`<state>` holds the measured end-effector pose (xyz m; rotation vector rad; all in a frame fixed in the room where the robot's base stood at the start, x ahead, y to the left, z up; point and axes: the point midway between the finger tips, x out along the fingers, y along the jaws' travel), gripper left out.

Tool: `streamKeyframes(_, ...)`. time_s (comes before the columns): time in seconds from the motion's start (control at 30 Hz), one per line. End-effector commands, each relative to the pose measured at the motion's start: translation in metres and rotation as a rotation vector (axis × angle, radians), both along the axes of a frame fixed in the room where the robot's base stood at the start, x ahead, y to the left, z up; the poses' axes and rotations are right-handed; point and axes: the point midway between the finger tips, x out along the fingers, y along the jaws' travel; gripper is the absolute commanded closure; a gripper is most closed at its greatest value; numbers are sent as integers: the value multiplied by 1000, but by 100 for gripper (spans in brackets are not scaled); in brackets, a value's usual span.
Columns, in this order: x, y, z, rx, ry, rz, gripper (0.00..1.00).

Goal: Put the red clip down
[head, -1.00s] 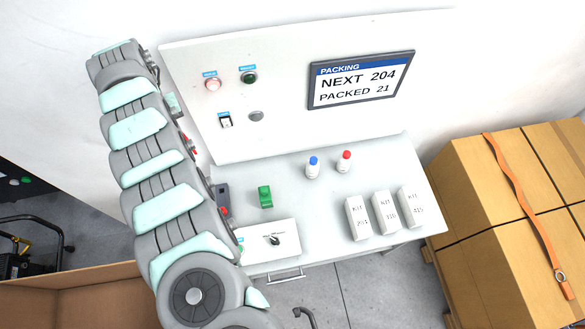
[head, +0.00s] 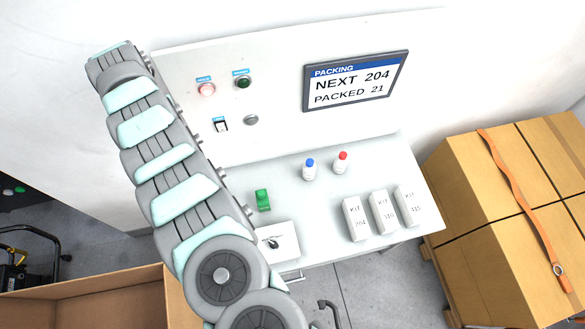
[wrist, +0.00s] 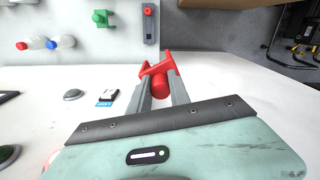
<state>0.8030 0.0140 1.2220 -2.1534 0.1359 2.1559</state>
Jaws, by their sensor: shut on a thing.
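The red clip (wrist: 159,85) is in the wrist view, between the two grey fingers of my gripper (wrist: 158,74). The fingers are shut on it, and parts of it stick out past the fingertips. It is held in front of the white panel and worktop. In the head view my arm hides my gripper, and I cannot make out the clip there.
A green clip-like piece (head: 263,200) lies on the white worktop (head: 310,215). A blue-capped bottle (head: 309,170), a red-capped bottle (head: 341,163) and three kit boxes (head: 382,212) stand to the right. Bare worktop lies between.

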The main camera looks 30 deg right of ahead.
Motion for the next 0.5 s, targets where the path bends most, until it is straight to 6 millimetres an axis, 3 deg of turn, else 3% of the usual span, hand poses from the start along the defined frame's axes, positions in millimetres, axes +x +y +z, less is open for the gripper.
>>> streamKeyframes(0.5,-1,-6,0,-6,-2,-16,100)
